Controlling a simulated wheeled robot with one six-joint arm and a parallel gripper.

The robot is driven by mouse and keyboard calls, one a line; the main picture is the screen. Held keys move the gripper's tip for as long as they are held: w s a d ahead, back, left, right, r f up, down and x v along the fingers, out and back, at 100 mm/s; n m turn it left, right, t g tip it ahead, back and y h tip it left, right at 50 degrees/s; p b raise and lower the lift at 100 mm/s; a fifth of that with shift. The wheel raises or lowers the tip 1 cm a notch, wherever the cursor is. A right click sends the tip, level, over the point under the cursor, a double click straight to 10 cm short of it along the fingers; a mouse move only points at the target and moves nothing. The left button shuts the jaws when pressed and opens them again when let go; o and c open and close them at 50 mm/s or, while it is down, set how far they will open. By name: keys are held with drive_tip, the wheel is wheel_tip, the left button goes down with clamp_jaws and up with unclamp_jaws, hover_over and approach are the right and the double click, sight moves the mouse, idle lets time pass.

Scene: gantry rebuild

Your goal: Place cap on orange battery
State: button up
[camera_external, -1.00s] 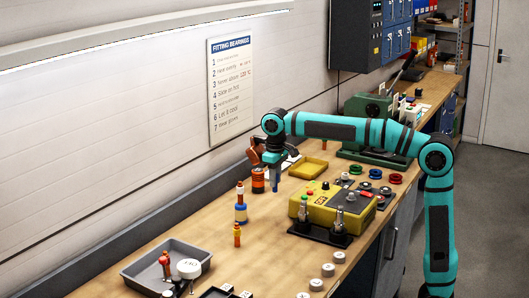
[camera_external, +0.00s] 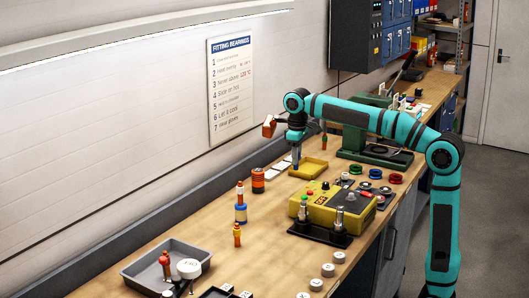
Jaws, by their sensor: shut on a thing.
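My gripper (camera_external: 295,168) points straight down at the left edge of the shallow yellow tray (camera_external: 313,171). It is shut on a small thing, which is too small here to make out. A blue part shows at the gripper's lower end; I cannot tell whether it is finger or held piece. A squat orange cylinder with dark bands (camera_external: 258,181), perhaps the orange battery, stands upright on the bench to the left of the gripper, apart from it. I cannot pick out a cap for certain.
Pale flat tiles (camera_external: 281,164) lie beside the yellow tray. Orange pegs (camera_external: 237,234), a blue-banded stack (camera_external: 241,213), a yellow control box (camera_external: 335,207) and a grey tray (camera_external: 150,262) stand nearer. A green machine (camera_external: 372,152) is behind. The bench middle (camera_external: 265,245) is clear.

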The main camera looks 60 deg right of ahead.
drive_tip(key=s+d+r, duration=0.2)
drive_tip(key=d, duration=0.3)
hover_over(258, 170)
drive_tip(key=shift+s+d+f+n, duration=0.1)
drive_tip(key=shift+f+n, duration=0.05)
drive_tip(key=shift+f, duration=0.8)
drive_tip(key=shift+s+d+f+n, duration=0.1)
drive_tip(key=shift+f+n, duration=0.05)
drive_tip(key=shift+f, duration=0.8)
drive_tip(key=shift+w+f, duration=0.15)
drive_tip(key=shift+f, duration=0.65)
drive_tip(key=shift+w+f, duration=0.1)
drive_tip(key=shift+f, duration=0.7)
drive_tip(key=shift+f, duration=0.15)
drive_tip(key=o, duration=1)
